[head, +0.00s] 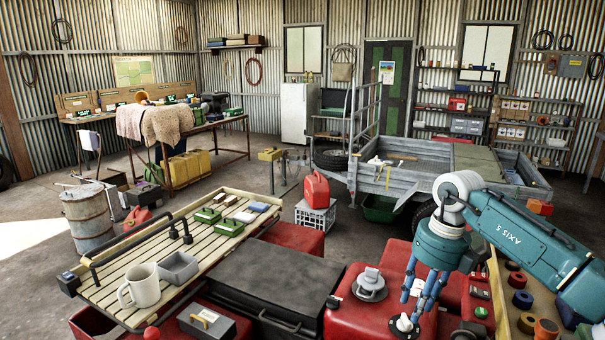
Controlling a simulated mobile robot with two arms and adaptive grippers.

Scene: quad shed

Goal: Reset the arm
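My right arm comes in from the right edge in teal with a white joint and "AXIS 5" on it. My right gripper (418,305) hangs from it with blue fingers pointing down. The fingers look spread, with nothing seen between them. It is over the red quad bodywork (366,312), close to a pale round cap (404,325); I cannot tell whether the fingers touch the cap. My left gripper is not in view.
A slatted rack (205,262) at the front left carries a mug (143,287), a grey tray (179,267) and several small boxes. A second pale cap (370,283) is left of my gripper. A wooden tray (503,318) with coloured rolls is right. A trailer (390,178) stands behind.

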